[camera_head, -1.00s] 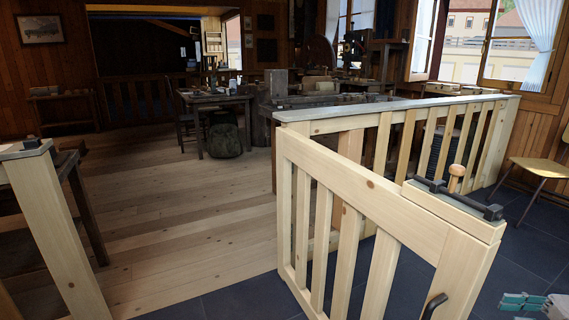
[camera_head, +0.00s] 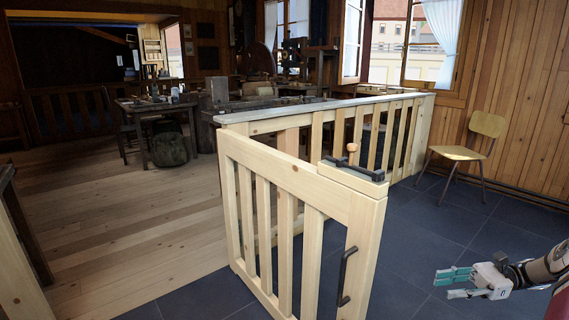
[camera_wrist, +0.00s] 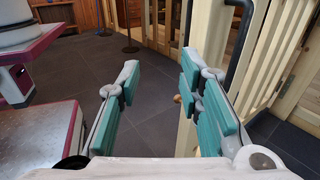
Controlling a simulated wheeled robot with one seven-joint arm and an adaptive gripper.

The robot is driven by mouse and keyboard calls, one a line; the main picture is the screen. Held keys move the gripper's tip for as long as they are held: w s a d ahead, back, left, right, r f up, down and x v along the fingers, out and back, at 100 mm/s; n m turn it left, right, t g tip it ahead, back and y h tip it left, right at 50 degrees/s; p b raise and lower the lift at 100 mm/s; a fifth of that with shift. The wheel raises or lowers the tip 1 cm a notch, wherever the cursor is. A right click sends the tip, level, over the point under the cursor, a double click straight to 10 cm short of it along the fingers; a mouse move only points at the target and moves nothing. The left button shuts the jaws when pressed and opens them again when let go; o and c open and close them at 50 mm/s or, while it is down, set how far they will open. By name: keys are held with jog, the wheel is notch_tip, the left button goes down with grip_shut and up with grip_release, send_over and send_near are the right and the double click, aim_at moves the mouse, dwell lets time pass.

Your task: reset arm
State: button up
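My gripper (camera_head: 457,283) is at the lower right in the head view, held out over the dark tiled floor to the right of the wooden gate. Its teal-padded fingers stand apart with nothing between them, as the wrist view (camera_wrist: 163,110) also shows. The pale wooden gate (camera_head: 335,195) stands swung open at an angle from the railing. Its dark handle (camera_head: 346,277) is to the left of my gripper and apart from it in the head view. In the wrist view the handle (camera_wrist: 238,45) shows beyond the right finger.
A slatted railing (camera_head: 330,110) runs back from the gate. A wooden chair (camera_head: 468,150) stands by the panelled wall at right. A desk (camera_head: 155,108) with a bag (camera_head: 168,149) beside it is further back. Plank floor (camera_head: 130,215) lies open beyond the gate.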

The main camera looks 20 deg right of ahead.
jog(key=w+a+r+n+g+h, duration=0.1)
jog(key=a+r+n+g+h, duration=0.35)
jog(key=a+r, duration=0.7)
jog(key=w+a+r+n+g+h, duration=0.1)
jog(key=a+r+n+g+h, duration=0.4)
jog(key=a+r, duration=0.65)
jog(key=s+a+r+n+t+h, duration=0.15)
jog(key=s+a+n+h, duration=0.4)
jog(key=s+a, duration=0.7)
jog(key=s+a+f+n+t+h, duration=0.1)
jog(key=s+f+n+t, duration=0.15)
jog(key=s, duration=0.25)
jog(key=s+a+f+n+t+h, duration=0.1)
jog(key=s+a+f+n, duration=0.1)
jog(key=s+n, duration=0.3)
notch_tip(320, 180, up, 27)
jog(key=d+m+t+p, duration=0.1)
jog(key=t+p, duration=0.2)
jog(key=p, duration=2.1)
jog(key=shift+s+f+p, duration=0.2)
jog(key=shift+s+p, duration=0.05)
jog(key=shift+p, duration=0.15)
